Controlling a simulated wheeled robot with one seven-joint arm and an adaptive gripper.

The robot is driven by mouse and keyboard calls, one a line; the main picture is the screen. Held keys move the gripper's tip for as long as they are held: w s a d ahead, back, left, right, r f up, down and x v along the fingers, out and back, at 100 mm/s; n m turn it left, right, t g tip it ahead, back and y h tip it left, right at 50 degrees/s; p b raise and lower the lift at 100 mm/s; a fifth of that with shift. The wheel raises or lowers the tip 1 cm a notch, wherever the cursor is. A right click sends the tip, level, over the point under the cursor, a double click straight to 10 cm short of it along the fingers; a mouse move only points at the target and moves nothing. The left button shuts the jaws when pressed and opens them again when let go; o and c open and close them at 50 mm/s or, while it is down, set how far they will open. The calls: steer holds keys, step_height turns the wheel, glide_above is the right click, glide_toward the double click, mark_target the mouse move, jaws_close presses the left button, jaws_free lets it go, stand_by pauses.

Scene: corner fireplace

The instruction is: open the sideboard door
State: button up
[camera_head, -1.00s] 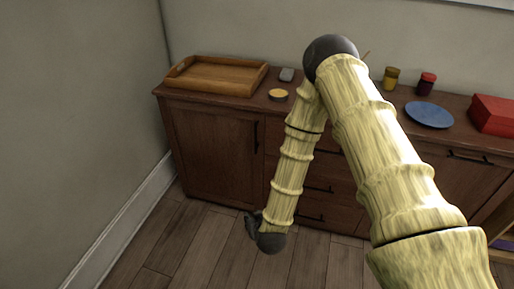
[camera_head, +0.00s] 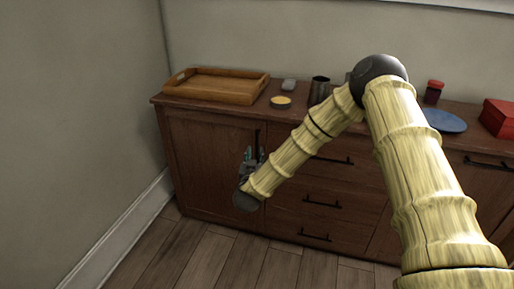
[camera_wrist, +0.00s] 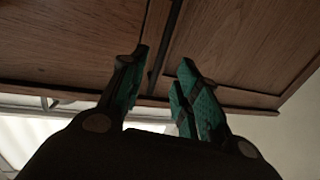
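The sideboard (camera_head: 330,190) is dark wood and stands against the wall. Its left door (camera_head: 205,160) is closed, with a dark vertical bar handle (camera_head: 257,136) near its right edge. My gripper (camera_head: 254,158) is in front of this door, at the lower part of the handle. In the wrist view, my gripper (camera_wrist: 164,66) is open, with teal-padded fingers on either side of the dark handle (camera_wrist: 163,52). The left finger is very close to the bar; I cannot tell whether it touches. The door panel (camera_wrist: 245,45) fills the upper right there.
On the sideboard top are a wooden tray (camera_head: 215,87), a yellow-topped round tin (camera_head: 281,102), a dark metal cup (camera_head: 319,90), a blue plate (camera_head: 444,120) and a red box (camera_head: 499,118). Drawers with bar handles (camera_head: 322,203) lie right of the door. The floor (camera_head: 220,262) in front is clear.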

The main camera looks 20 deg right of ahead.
mark_target(257, 146)
steer(key=x, duration=0.7)
steer(key=shift+w+d+b, duration=0.1)
steer(key=shift+w+b, duration=0.15)
steer(key=shift+b, duration=0.15)
jaws_close()
